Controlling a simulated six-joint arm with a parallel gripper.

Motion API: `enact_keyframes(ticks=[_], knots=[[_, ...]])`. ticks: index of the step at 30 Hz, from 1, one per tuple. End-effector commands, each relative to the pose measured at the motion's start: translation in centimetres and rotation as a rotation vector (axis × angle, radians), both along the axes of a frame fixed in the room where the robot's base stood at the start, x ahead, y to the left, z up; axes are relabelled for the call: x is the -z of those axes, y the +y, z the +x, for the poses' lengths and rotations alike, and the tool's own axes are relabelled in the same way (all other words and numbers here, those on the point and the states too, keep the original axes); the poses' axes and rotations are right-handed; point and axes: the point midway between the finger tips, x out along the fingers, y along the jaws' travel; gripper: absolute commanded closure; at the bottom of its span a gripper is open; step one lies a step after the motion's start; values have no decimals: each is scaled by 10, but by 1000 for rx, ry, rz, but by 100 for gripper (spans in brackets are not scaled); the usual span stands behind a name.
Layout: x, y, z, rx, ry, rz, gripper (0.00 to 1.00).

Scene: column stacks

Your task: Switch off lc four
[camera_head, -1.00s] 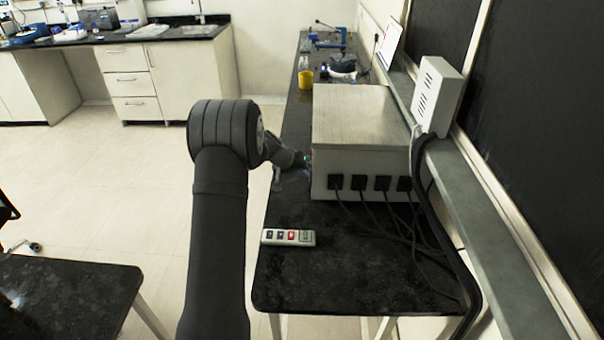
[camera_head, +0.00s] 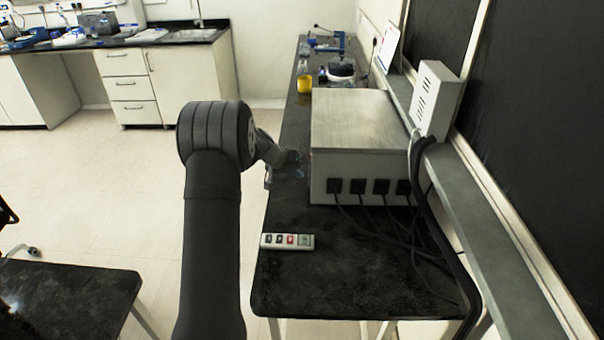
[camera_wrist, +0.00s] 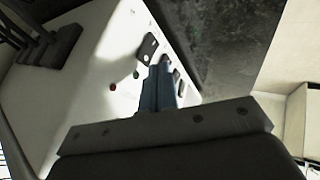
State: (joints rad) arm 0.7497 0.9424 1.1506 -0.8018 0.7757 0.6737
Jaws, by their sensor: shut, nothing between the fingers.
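The white box (camera_head: 330,172) stands on the black bench, with its side panel facing left toward my gripper. In the wrist view this panel (camera_wrist: 95,65) carries dark switches, with one switch (camera_wrist: 148,47) just beyond my fingertips and others to the right, partly behind the fingers. A red dot (camera_wrist: 113,87) and a green dot (camera_wrist: 136,75) show on the panel beside the fingers. No labels are readable, so I cannot tell which switch is lc four. My gripper (camera_wrist: 160,68) is shut and empty, pointing at the panel. In the head view my gripper (camera_head: 294,164) is just left of the box.
Black plugs (camera_head: 358,186) and cables come out of the box's near face. A grey power strip (camera_head: 287,241) lies on the bench (camera_head: 340,280) in front. A yellow cup (camera_head: 304,82) stands behind the box.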

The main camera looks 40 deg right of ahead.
Motion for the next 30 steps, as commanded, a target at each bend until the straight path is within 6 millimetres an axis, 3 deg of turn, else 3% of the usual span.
enact_keyframes(ticks=[3, 9, 15, 21, 30], knots=[[-7, 19, 18, -4, -1, -2, 100], [-48, 38, 12, -3, -3, -3, 100], [-77, 55, 9, -2, -2, -2, 100], [-89, 62, 7, -1, 0, -1, 100], [-90, 63, 7, -1, 1, 0, 100]])
